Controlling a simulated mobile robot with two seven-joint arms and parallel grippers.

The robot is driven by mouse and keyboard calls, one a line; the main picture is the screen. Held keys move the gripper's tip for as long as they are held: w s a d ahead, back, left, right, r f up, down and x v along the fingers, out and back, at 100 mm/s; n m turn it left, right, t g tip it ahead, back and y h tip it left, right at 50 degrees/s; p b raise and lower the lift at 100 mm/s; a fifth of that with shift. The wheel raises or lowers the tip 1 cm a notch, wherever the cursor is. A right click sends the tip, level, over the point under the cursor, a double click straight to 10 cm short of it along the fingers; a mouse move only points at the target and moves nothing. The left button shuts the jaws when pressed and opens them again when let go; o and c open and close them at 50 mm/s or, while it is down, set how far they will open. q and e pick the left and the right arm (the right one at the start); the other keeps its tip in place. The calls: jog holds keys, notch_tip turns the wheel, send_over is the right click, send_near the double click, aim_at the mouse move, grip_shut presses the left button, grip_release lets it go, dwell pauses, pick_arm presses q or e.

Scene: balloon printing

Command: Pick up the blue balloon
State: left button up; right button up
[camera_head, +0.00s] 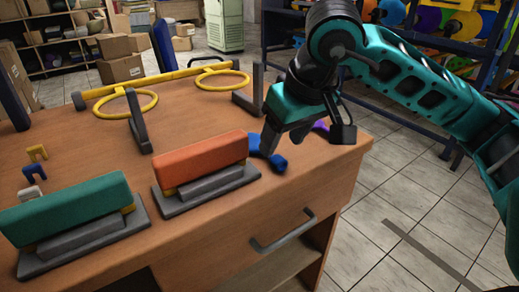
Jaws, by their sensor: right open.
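The blue balloon (277,162) lies flat on the wooden table near its right front corner, just right of the orange block. My right gripper (282,136) reaches down from the upper right, with its fingers just above and behind the balloon. It is open, and it covers part of the balloon. I cannot tell whether the fingers touch it. My left gripper is out of view.
A purple balloon (321,125) lies partly hidden behind my right gripper. An orange block (200,158) and a green block (66,208) stand on grey bases.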

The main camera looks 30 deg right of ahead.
aim_at(279, 157)
jog(key=x, duration=0.1)
jog(key=b+x, duration=0.1)
jog(key=x, duration=0.2)
jog(key=shift+s+d+f, duration=0.15)
jog(key=shift+d+f, duration=0.15)
jog(key=shift+w+f, duration=0.2)
jog(key=shift+f, duration=0.1)
jog(key=shift+c, duration=0.3)
jog(key=c, duration=0.9)
jog(key=shift+o, duration=0.2)
jog(key=shift+r, duration=0.15)
